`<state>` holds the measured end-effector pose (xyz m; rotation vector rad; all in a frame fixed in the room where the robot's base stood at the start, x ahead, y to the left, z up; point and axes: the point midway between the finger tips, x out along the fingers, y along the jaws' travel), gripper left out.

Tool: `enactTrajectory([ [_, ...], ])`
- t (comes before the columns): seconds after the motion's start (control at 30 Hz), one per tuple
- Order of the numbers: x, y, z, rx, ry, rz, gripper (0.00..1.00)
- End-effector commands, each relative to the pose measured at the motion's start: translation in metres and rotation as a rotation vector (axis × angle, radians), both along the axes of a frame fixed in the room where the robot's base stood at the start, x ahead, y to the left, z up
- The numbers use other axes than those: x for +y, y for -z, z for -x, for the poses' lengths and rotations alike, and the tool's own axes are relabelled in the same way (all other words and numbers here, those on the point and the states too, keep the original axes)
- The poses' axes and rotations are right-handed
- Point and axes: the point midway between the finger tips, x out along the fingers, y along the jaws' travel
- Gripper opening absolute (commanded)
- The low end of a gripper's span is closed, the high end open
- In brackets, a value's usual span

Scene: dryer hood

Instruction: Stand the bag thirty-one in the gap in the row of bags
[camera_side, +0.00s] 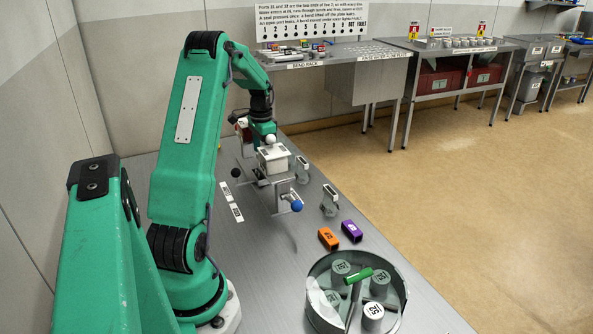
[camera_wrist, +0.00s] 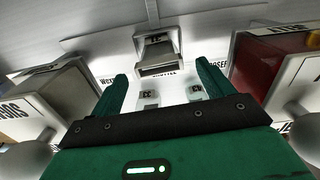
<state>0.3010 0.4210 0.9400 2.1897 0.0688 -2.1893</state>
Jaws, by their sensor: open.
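My gripper (camera_side: 264,138) is over the table near a white box-shaped fixture. In the wrist view its two green fingers (camera_wrist: 162,72) are apart, with nothing visibly gripped. No bag can be read for certain as thirty-one. Two small pale pieces with dark marks, one left (camera_wrist: 148,97) and one right (camera_wrist: 194,92), show between the fingers. A grey labelled holder (camera_wrist: 155,52) is beyond them. In the side view, two grey upright labelled pieces, one farther (camera_side: 302,168) and one nearer (camera_side: 330,198), stand apart right of the fixture. I cannot tell which place is the gap.
The white fixture (camera_side: 273,157) has a blue knob (camera_side: 297,206). An orange block (camera_side: 328,238) and a purple block (camera_side: 351,231) lie nearer. A clear round container (camera_side: 400,310) holds grey cylinders, with a green rod (camera_side: 358,275) above.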

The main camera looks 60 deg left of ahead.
Motion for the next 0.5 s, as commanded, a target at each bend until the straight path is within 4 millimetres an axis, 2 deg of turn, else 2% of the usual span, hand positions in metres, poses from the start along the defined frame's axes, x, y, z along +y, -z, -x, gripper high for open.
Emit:
enactTrajectory([
  [0.2, -0.001, 0.022, 0.000, 0.001, 0.000, 0.002, 0.80],
  [0.5, 0.000, 0.026, 0.000, 0.000, 0.000, 0.000, 0.80],
])
